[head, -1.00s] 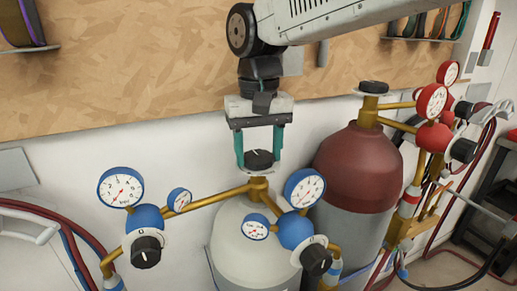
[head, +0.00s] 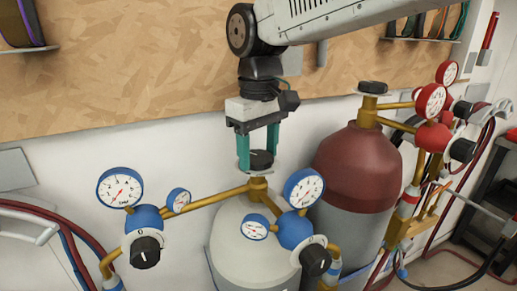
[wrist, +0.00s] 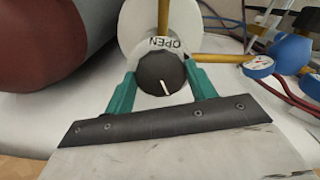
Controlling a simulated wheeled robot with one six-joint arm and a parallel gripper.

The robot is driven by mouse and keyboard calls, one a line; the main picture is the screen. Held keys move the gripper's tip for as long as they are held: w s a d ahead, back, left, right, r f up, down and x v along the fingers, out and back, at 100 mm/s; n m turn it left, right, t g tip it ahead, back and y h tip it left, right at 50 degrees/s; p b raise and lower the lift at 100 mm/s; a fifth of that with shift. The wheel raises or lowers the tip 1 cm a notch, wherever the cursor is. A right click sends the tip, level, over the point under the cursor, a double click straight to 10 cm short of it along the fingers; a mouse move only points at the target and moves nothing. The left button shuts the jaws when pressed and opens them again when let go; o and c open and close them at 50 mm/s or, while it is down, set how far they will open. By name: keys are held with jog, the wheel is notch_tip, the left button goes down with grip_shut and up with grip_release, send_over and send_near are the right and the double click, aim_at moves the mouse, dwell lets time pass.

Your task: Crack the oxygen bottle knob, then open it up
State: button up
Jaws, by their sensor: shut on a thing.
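The oxygen bottle (head: 240,236) is cream-white with blue gauges and stands below my arm. Its black top knob (head: 261,160) sits above the brass valve. My gripper (head: 258,152) comes from above with teal fingers on both sides of the knob, shut on it. In the wrist view the knob (wrist: 161,72) lies between the fingers, its white mark pointing toward the gripper and slightly right. A white plate behind it reads OPEN (wrist: 166,42), upside down. The fingers partly hide the knob's sides.
Blue regulators with black knobs flank the bottle at left (head: 145,250) and right (head: 316,260). A dark red bottle (head: 362,165) with red gauges stands close at right. A chipboard wall (head: 130,60) is behind. Hoses hang at both sides.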

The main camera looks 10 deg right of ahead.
aim_at(259, 156)
dwell(0.3)
jog(key=o, duration=1)
jog(key=shift+r, duration=0.1)
notch_tip(259, 156, up, 8)
jog(key=shift+f, duration=0.2)
jog(key=s+d+f+m+t, duration=0.35)
jog(key=s+d+f, duration=0.2)
jog(key=d, duration=0.45)
jog(key=s+d+f+m+t, duration=0.2)
jog(key=s+d+f+m, duration=0.3)
jog(key=d, duration=0.5)
jog(key=s+f+g, duration=0.1)
jog(key=s, duration=0.2)
jog(key=s+f+g, duration=0.2)
jog(key=s, duration=0.1)
jog(key=s+f+n+g, duration=0.1)
jog(key=s, duration=0.2)
jog(key=shift+d+f, duration=0.25)
jog(key=shift+f, duration=0.15)
